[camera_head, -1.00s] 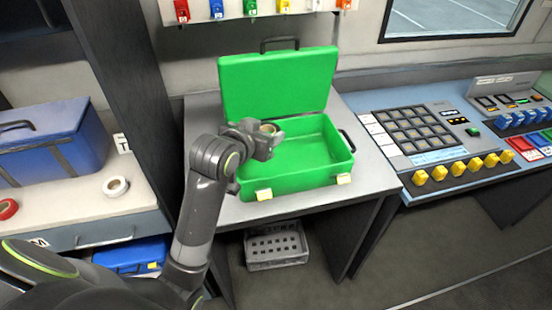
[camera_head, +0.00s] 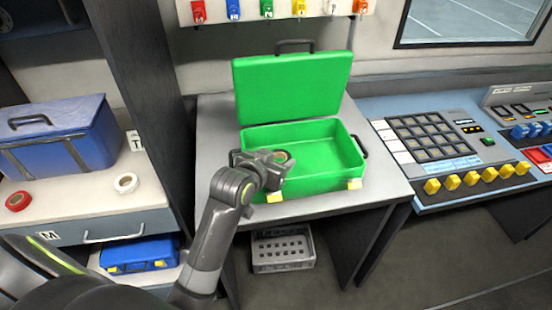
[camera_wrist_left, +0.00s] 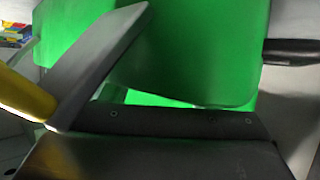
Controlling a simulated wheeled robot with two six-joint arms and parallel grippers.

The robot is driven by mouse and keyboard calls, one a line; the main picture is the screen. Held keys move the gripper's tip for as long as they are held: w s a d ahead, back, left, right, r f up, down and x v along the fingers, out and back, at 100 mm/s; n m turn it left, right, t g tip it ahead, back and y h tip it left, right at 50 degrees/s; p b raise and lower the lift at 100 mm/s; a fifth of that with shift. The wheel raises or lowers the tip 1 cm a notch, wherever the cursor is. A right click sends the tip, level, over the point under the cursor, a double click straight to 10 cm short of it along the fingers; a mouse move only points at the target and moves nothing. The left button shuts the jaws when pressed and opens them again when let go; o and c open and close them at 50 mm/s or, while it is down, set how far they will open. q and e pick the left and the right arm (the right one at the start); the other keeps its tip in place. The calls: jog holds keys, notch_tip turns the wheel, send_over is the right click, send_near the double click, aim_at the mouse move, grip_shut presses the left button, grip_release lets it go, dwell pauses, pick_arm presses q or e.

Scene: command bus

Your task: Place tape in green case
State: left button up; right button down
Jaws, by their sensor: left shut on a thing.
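The green case (camera_head: 310,186) stands open on a grey desk, its lid (camera_head: 290,88) raised at the back. In the left wrist view, a yellow-brown piece, seemingly the tape (camera_wrist_left: 25,95), shows at the left edge beside a dark finger, with green case surfaces behind. I cannot tell whether the tape is below the case's rim. My right gripper is not in view.
A white roll (camera_head: 126,183) and a red roll (camera_head: 18,200) lie on the left counter by a blue bag (camera_head: 60,140). A dark cabinet panel (camera_head: 150,95) stands left of the desk. A control console (camera_head: 440,150) is at right. The case interior looks empty.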

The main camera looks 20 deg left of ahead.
pick_arm(q)
jog(key=shift+f, duration=0.4)
jog(key=o, duration=1)
jog(key=shift+c, duration=0.2)
jog(key=shift+s+r, duration=0.1)
jog(key=shift+r, duration=0.6)
jog(key=p+v, duration=0.1)
jog(key=v, duration=1)
jog(key=shift+s+r, duration=0.15)
jog(key=shift+s, duration=0.2)
